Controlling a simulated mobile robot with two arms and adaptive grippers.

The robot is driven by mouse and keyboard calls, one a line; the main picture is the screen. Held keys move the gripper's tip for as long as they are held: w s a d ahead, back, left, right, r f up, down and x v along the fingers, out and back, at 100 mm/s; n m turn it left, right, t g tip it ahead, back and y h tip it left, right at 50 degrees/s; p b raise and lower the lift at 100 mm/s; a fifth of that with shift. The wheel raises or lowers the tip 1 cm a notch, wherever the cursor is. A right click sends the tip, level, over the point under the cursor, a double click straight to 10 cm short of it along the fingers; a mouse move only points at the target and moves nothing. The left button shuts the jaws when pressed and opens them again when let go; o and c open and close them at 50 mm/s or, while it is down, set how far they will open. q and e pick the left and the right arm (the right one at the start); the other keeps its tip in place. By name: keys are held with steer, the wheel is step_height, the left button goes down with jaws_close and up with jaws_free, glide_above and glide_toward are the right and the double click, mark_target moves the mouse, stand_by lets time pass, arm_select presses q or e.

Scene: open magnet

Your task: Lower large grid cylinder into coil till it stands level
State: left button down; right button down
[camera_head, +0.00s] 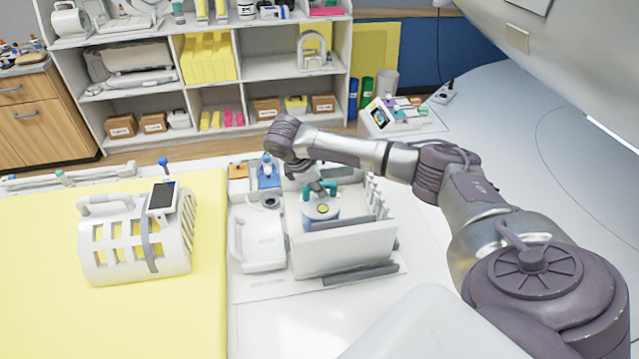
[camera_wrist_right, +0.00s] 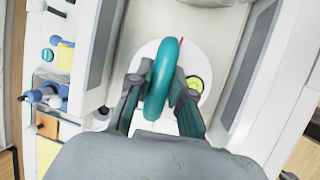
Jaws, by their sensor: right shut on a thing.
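The cylinder (camera_head: 322,212) has a white lid with a yellow-green spot, a blue-teal body and a teal loop handle (camera_head: 319,189). It is inside a white open-topped holder (camera_head: 345,250), whose walls hide its lower part. In the right wrist view the white lid (camera_wrist_right: 197,62) lies beneath the teal handle (camera_wrist_right: 160,75). My right gripper (camera_wrist_right: 160,100) is shut on that handle, one finger on each side. A white coil with window openings (camera_head: 135,247) lies on the yellow bed, apart from the cylinder. My left gripper is not in view.
A white tray part (camera_head: 262,243) stands left of the holder. Blue and orange items (camera_head: 268,172) stand behind it. Shelves (camera_head: 215,90) with boxes line the back.

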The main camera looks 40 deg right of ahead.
steer(key=shift+s+a+f, duration=0.2)
steer(key=shift+f, duration=0.3)
steer(key=c, duration=1.3)
jaws_free()
steer(key=shift+o, duration=1.4)
steer(key=shift+w+d, duration=0.15)
steer(key=shift+o, duration=0.2)
steer(key=shift+w+d+f, duration=0.1)
steer(key=shift+w, duration=0.05)
steer(key=v, duration=1.2)
